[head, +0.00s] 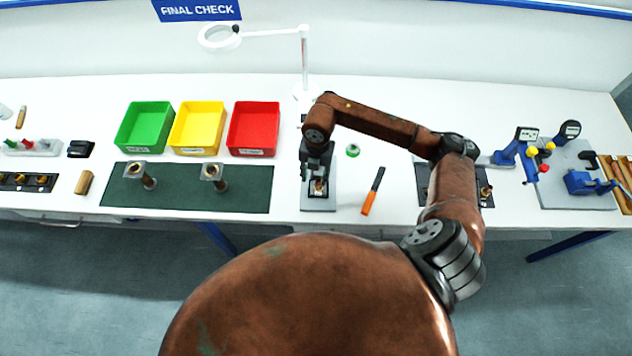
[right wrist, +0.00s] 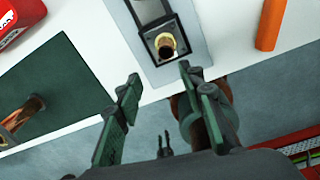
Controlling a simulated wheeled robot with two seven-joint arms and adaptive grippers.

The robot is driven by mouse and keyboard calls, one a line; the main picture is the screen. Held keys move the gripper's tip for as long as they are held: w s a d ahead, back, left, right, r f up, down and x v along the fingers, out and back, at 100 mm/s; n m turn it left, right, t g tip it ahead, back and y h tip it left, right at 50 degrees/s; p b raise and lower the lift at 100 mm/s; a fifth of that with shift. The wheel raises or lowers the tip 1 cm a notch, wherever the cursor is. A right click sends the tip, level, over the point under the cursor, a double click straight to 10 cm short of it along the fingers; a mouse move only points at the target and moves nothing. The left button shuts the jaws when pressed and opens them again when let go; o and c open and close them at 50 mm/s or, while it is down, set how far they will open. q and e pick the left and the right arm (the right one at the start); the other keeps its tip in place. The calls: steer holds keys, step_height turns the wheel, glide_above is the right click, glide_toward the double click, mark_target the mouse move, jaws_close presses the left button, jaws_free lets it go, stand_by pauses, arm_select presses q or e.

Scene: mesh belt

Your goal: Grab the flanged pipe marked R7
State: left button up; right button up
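Two flanged pipes with square grey flanges and copper tubes stand on the dark green mat (head: 250,180), a left one (head: 149,182) and a right one (head: 221,185). A third copper-coloured piece (head: 319,187) sits in a grey fixture (head: 318,205); its round opening (right wrist: 166,46) shows in the right wrist view. I cannot read an R7 mark on any of them. My right gripper (head: 315,168) is above the fixture. In the right wrist view my right gripper (right wrist: 158,75) has its fingers apart, with nothing between them. My left gripper is not in view.
Green (head: 145,128), yellow (head: 198,128) and red (head: 254,128) bins stand behind the mat. An orange-handled tool (head: 369,203) lies right of the fixture. A magnifier lamp (head: 304,60) stands behind. White table shows around the tool.

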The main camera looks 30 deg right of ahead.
mark_target(319, 181)
steer(key=shift+w+d+f+h, duration=0.15)
steer(key=shift+d+h, duration=0.15)
steer(key=shift+d, duration=0.4)
steer(key=shift+d+f, duration=0.1)
steer(key=shift+f, duration=0.25)
steer(key=shift+f+p, duration=0.35)
steer(key=shift+f, duration=0.5)
step_height(319, 181, down, 4)
steer(key=shift+d+f+p, duration=0.15)
steer(key=shift+p, duration=0.7)
steer(key=shift+f, duration=0.35)
steer(key=shift+c, duration=0.3)
jaws_close()
steer(key=shift+w, duration=0.1)
